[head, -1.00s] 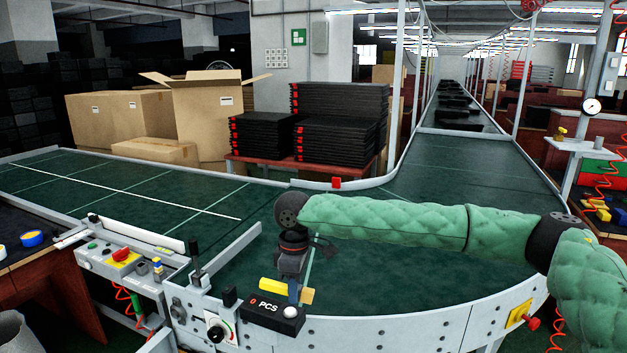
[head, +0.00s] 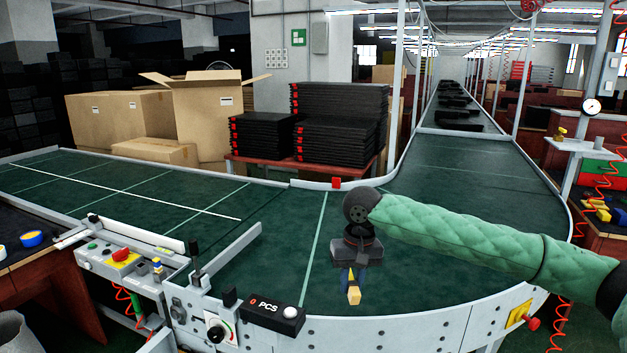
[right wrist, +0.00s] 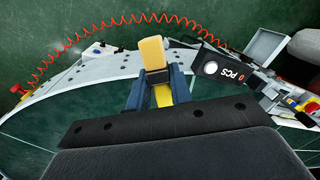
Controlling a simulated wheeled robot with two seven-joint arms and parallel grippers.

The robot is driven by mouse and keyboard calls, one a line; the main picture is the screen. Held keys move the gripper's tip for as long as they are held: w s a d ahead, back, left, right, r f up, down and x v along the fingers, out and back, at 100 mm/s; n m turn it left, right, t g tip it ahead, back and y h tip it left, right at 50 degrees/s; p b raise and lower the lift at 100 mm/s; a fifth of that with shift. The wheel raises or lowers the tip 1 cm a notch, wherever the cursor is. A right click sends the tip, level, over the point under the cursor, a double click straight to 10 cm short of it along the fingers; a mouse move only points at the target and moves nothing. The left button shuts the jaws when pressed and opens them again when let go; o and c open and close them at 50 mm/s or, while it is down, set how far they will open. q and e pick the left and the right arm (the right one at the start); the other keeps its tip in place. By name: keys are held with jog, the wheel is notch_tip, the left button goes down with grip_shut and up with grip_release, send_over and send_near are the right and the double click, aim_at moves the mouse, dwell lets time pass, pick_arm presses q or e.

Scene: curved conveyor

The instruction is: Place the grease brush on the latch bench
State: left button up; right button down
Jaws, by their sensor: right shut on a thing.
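My right gripper (head: 350,280) hangs over the near curved part of the green belt and is shut on the grease brush (head: 354,296). The brush's tan block end sticks out below the fingers. In the right wrist view the brush (right wrist: 152,52) shows its tan end beyond the blue fingers and a strip of yellow between them. No bench is clearly marked as the latch bench. A dark-red bench (head: 600,232) with small blue and yellow parts stands at the right edge. A dark-topped table (head: 22,266) stands at the left edge. My left gripper is out of view.
The conveyor's metal rim (head: 420,325) curves along the front, with a black counter box (head: 268,312) on it. A control panel (head: 125,262) is at left. A gauge post (head: 573,165) stands at right. The belt around the gripper is clear.

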jog(key=s+d+f+m, duration=0.2)
jog(key=s+d+f, duration=0.1)
jog(key=d+f, duration=0.75)
jog(key=s+d+f, duration=0.1)
jog(key=s+f, duration=0.6)
jog(key=f, duration=0.1)
jog(key=shift+s+f, duration=0.25)
jog(key=shift+s, duration=0.05)
jog(key=shift+r, duration=0.1)
